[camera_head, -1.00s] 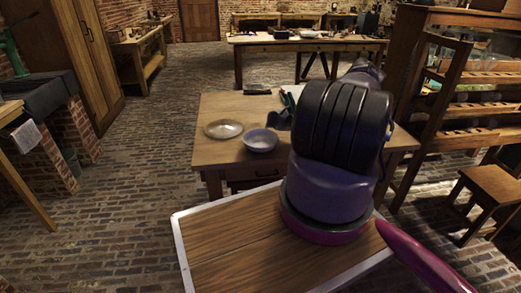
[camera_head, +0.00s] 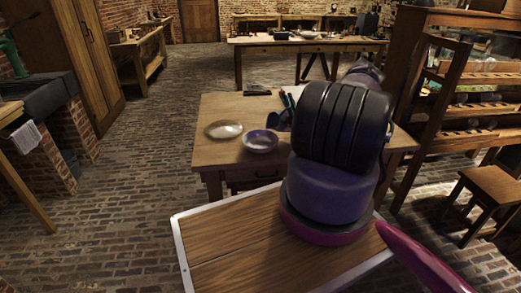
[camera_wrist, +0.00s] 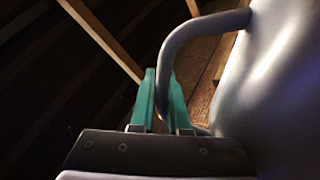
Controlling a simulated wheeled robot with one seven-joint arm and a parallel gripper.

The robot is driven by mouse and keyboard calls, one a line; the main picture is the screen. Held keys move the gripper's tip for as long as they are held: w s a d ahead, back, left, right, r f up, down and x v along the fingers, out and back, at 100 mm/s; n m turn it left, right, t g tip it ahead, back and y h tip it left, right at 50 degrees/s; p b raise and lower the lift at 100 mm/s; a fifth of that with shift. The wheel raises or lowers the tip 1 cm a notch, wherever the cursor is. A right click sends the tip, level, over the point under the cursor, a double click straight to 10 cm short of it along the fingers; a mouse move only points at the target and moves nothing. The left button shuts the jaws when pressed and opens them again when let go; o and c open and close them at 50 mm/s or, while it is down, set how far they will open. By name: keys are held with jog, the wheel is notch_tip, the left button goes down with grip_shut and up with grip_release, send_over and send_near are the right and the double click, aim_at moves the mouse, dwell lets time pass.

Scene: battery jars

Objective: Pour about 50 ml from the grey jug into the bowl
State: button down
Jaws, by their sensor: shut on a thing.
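The grey jug (camera_wrist: 285,75) fills the right side of the wrist view, with its curved handle (camera_wrist: 172,45) to the left of its body. My gripper (camera_wrist: 163,82), with teal fingers, is shut on that handle. In the head view my arm hides most of my gripper (camera_head: 288,99), and a dark shape beside it may be part of the jug. The bowl (camera_head: 260,141), bluish-grey and upright, stands on the wooden table just left of that dark shape. The jug's mouth and contents are hidden, and I cannot tell its tilt or any flow.
A shallow pale plate (camera_head: 224,130) lies left of the bowl on the wooden table (camera_head: 218,155). A small dark object (camera_head: 257,92) lies at the table's back edge. A wooden rack (camera_head: 440,100) and a stool (camera_head: 490,185) stand to the right. Brick floor is open on the left.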

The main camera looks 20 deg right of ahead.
dwell(0.8)
jog(key=shift+w+d+f+m+h, duration=0.1)
jog(key=shift+d+m+h, duration=0.35)
jog(key=shift+m, duration=0.25)
jog(key=d+m+g, duration=0.1)
jog(key=d+r+m+h+b, duration=0.1)
jog(key=m, duration=0.1)
jog(key=w+d+m+g+h+b, duration=0.1)
jog(key=shift+r+m+g, duration=0.3)
jog(key=d+f+m+g+b, duration=0.4)
jog(key=d+f+m+g, duration=0.1)
jog(key=m, duration=0.3)
jog(key=shift+d+f+g, duration=0.2)
jog(key=shift+g, duration=0.4)
dwell(0.3)
